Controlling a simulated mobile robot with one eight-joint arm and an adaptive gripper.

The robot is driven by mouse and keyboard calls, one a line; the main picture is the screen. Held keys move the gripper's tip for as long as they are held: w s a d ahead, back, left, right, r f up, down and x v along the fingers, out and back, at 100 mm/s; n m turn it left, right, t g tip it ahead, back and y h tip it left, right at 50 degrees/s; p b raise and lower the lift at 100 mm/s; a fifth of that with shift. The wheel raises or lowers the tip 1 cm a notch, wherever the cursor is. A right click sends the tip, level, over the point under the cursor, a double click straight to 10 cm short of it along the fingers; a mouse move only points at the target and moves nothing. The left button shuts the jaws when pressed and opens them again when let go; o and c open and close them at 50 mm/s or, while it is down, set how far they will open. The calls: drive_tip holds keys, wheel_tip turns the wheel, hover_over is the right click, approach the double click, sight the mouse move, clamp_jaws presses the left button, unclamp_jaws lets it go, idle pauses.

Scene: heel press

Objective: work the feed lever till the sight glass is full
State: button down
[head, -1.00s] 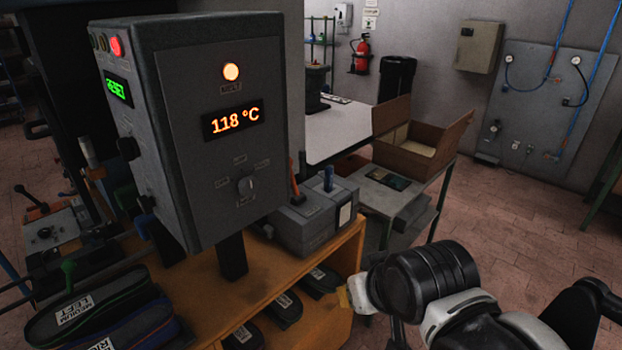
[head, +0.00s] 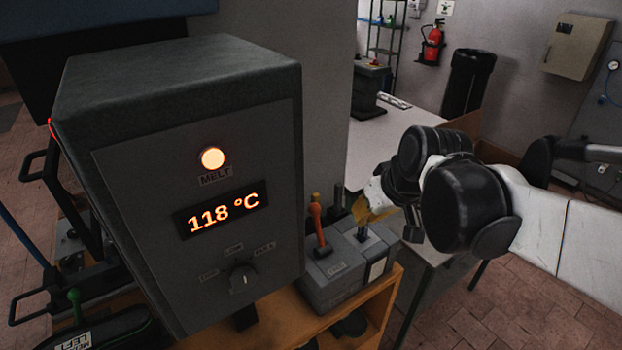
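A grey two-part unit (head: 334,285) stands at the right end of the orange bench, beside the control box. A lever with an orange handle (head: 316,226) rises from its left part. A short dark post (head: 362,234) rises from the right part, just under my gripper. A pale panel (head: 376,270) is on the right part's front; I cannot tell whether it is the sight glass, nor its level. My gripper (head: 371,212), with yellowish fingertips, is over the right part. The fingers overlap the post; contact and opening cannot be made out.
The large control box (head: 120,210) fills the left, its display reading 118 °C under a lit MELT lamp (head: 212,158). The orange bench (head: 366,330) is below. A white table (head: 385,130) is behind my arm. Open floor lies to the lower right.

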sight(318, 227)
drive_tip(key=w+a+n+g+y+p, duration=0.2)
drive_tip(key=w+a+n+p, duration=0.2)
drive_tip(key=w+a+p, duration=0.3)
drive_tip(key=w+a, duration=0.4)
drive_tip(key=w, duration=0.2)
drive_tip(key=shift+w+a+r+n+p, duration=0.2)
drive_tip(key=shift+a+r+n+p, duration=0.05)
drive_tip(key=shift+r+n+p, duration=0.15)
drive_tip(key=shift+f, duration=0.1)
drive_tip(key=b+x, duration=0.1)
drive_tip(key=x, duration=0.9)
drive_tip(key=s+d, duration=0.1)
drive_tip(key=s+d+r, duration=0.1)
drive_tip(key=shift+s+d, duration=0.3)
drive_tip(key=shift+d, duration=0.1)
drive_tip(key=shift+s, duration=0.1)
